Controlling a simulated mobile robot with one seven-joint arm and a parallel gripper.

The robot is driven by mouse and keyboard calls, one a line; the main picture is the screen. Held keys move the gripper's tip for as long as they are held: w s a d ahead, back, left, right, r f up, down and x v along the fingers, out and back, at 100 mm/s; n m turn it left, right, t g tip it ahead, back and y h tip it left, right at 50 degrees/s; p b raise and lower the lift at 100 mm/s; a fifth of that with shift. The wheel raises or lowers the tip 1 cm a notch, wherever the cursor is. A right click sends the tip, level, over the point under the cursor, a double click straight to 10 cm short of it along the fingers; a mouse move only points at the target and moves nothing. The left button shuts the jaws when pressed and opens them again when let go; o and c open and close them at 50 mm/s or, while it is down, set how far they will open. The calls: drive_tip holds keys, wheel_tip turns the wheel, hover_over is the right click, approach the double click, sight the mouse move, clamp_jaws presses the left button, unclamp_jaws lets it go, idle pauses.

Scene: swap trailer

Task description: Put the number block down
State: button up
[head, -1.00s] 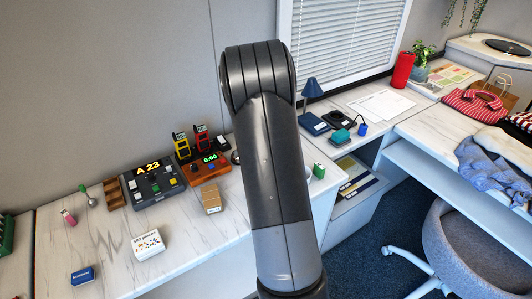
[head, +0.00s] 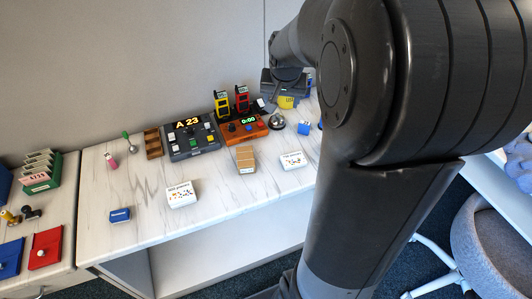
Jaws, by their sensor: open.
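My gripper (head: 287,97) hangs at the far right of the counter, partly behind my own arm. It is open. A small yellow piece (head: 287,102) shows right at its fingers; I cannot tell whether it is the number block or whether it rests on the counter. No number is readable on either piece. My large arm link hides the counter to the right.
The white marbled counter (head: 145,210) holds a grey console (head: 191,139) reading "A 23", an orange timer box (head: 241,128), a silver bell (head: 277,122), white cards (head: 181,194), a brown block (head: 245,160) and a blue box (head: 119,215). The counter's front middle is partly clear.

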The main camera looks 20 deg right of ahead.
drive_tip(key=s+a+r+n, duration=0.3)
drive_tip(key=s+a, duration=0.4)
drive_tip(key=s, duration=0.4)
drive_tip(key=s+a+r+n+t+y, duration=0.1)
drive_tip(key=s+a+r+n, duration=0.1)
drive_tip(key=s+a, duration=0.5)
drive_tip(key=s+r, duration=0.1)
drive_tip(key=s, duration=0.3)
drive_tip(key=shift+n+y, duration=0.3)
drive_tip(key=shift+n, duration=0.1)
